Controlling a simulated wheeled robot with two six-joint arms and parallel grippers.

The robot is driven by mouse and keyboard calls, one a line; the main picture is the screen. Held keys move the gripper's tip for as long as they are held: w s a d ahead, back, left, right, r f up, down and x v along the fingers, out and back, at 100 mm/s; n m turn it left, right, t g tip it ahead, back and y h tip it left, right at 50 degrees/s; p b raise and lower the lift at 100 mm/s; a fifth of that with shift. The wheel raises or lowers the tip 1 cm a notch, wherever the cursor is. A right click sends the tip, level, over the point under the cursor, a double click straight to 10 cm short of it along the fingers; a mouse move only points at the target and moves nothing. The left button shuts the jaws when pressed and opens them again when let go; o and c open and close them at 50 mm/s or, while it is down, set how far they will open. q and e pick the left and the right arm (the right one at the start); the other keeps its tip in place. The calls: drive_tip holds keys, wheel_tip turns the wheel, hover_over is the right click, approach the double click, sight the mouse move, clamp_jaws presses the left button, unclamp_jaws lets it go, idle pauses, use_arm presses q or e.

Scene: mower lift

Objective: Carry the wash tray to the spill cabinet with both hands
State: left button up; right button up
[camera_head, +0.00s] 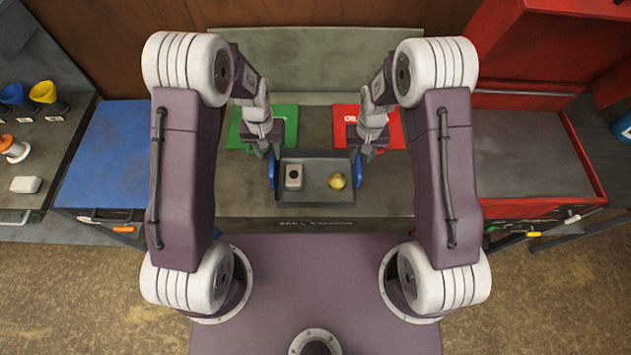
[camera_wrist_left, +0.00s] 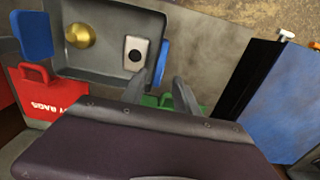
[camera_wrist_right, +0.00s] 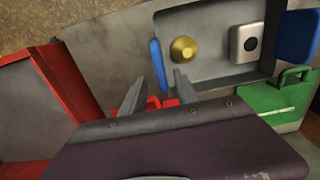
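The wash tray (camera_head: 315,200) is a grey shallow tray on the bench in front of me, with a blue handle at each end. It holds a pale block with a dark round spot (camera_head: 294,176) and a brass-coloured rounded piece (camera_head: 337,181). My left gripper (camera_head: 268,152) is open at the left handle (camera_head: 272,172); in the left wrist view that handle (camera_wrist_left: 162,62) lies between the parted fingertips. My right gripper (camera_head: 365,153) is open at the right handle (camera_head: 357,172); in the right wrist view that handle (camera_wrist_right: 157,66) lies between its fingertips. I cannot tell which thing is the spill cabinet.

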drive_tip(key=shift+r, duration=1.8)
